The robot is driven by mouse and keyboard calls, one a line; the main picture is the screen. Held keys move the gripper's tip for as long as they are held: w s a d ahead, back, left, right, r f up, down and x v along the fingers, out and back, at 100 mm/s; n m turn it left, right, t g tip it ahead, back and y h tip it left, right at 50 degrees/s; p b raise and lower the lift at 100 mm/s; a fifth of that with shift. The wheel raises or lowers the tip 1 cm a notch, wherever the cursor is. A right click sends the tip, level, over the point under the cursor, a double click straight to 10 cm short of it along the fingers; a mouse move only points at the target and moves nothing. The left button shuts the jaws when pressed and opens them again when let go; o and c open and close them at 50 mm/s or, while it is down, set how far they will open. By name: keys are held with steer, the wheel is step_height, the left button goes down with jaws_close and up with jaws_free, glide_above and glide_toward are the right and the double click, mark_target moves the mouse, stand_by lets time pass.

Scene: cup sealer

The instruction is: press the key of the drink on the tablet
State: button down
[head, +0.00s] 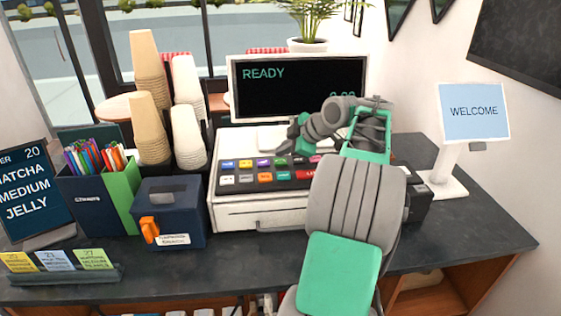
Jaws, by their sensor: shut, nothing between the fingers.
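The register's screen (298,84) stands upright on the counter and reads "READY", with a line at its lower right partly hidden by my arm. In front of it lies a dark key panel (246,187) with two rows of coloured keys; their labels are too small to read. My arm hides the panel's right part. My gripper (284,147) is shut and empty, just above the panel's back edge, right of the middle. I cannot tell whether it touches a key. An order board (38,198) at the left reads "MATCHA MEDIUM JELLY".
Stacked cups (186,100) stand left of the register. A pen or straw holder (92,195), a dark blue box (170,210) and a card rack (62,277) are at the left. A "WELCOME" display (474,112) stands at the right. The counter's right front (470,230) is clear.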

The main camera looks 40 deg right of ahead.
mark_target(283, 162)
steer(key=shift+f+b, duration=0.45)
steer(key=shift+f+b, duration=0.45)
stand_by(0.4)
stand_by(0.4)
steer(key=shift+r+p, duration=0.65)
steer(key=shift+r, duration=0.2)
step_height(283, 162, up, 5)
steer(key=p, duration=0.4)
steer(key=shift+r, duration=0.1)
stand_by(0.4)
